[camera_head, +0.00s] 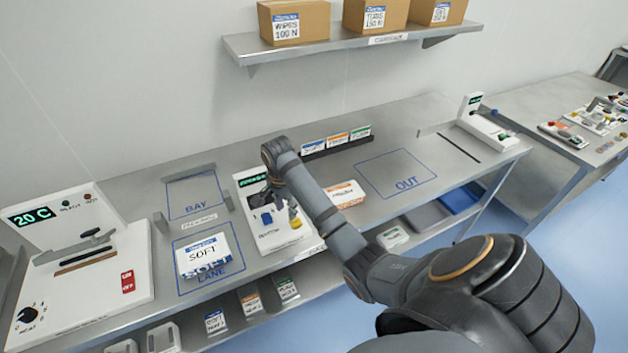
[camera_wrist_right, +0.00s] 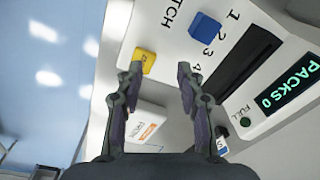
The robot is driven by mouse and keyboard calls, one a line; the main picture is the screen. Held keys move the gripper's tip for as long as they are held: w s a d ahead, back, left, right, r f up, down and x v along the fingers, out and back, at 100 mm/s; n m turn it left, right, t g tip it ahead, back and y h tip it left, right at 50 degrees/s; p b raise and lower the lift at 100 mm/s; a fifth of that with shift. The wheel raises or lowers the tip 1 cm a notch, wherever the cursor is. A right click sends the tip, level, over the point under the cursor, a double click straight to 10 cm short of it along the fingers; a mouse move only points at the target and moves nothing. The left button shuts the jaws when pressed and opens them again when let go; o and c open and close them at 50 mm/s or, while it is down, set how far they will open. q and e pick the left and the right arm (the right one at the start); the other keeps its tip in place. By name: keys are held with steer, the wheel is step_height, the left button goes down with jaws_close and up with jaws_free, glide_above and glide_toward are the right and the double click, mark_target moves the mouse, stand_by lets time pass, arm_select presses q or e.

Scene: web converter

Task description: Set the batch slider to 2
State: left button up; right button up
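The batch slider's blue knob (camera_wrist_right: 205,26) stands on the white machine panel (camera_wrist_right: 172,45) beside the printed numbers 1 to 4. It appears closest to the 2, but the tilted view leaves its exact mark unclear. The knob also shows in the head view (camera_head: 266,217), low on the panel, near the fingers. My right gripper (camera_wrist_right: 160,75) is open and empty, its fingers pointing at the panel. In the wrist view the knob lies beyond the fingertips, above the right finger, and not between them. In the head view the right gripper (camera_head: 270,198) hangs over the panel. My left gripper is not in view.
A yellow part (camera_wrist_right: 144,60) lies close to the left finger in the wrist view. A dark slot and a PACKS 0 display (camera_wrist_right: 292,88) are on the right. A SOFT pack (camera_head: 202,256) lies in the lane on the left. The OUT area (camera_head: 405,172) is clear.

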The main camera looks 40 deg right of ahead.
steer(key=s+a+f+n+t, duration=0.1)
steer(key=s+a+f+n, duration=0.15)
steer(key=s+n, duration=0.3)
steer(key=s+a+f+n+t, duration=0.1)
steer(key=s+f+n, duration=0.3)
steer(key=s, duration=0.2)
steer(key=s+d+f+n+b, duration=0.1)
steer(key=s+f, duration=0.3)
steer(key=f, duration=1.6)
steer(key=shift+d+n+g+b, duration=0.25)
steer(key=shift+n+b, duration=0.25)
steer(key=shift+n, duration=0.25)
steer(key=shift+w+f, duration=0.1)
steer(key=s+f+n+b, duration=0.2)
steer(key=s+f, duration=0.8)
steer(key=f, duration=0.4)
steer(key=s+f+n, duration=0.1)
steer(key=s+f, duration=0.4)
steer(key=s, duration=0.4)
steer(key=s+f+n+b, duration=0.1)
steer(key=s+f, duration=0.4)
steer(key=s, duration=0.4)
steer(key=shift+a+n+g, duration=0.15)
steer(key=shift+n+g, duration=0.15)
steer(key=shift+g, duration=0.15)
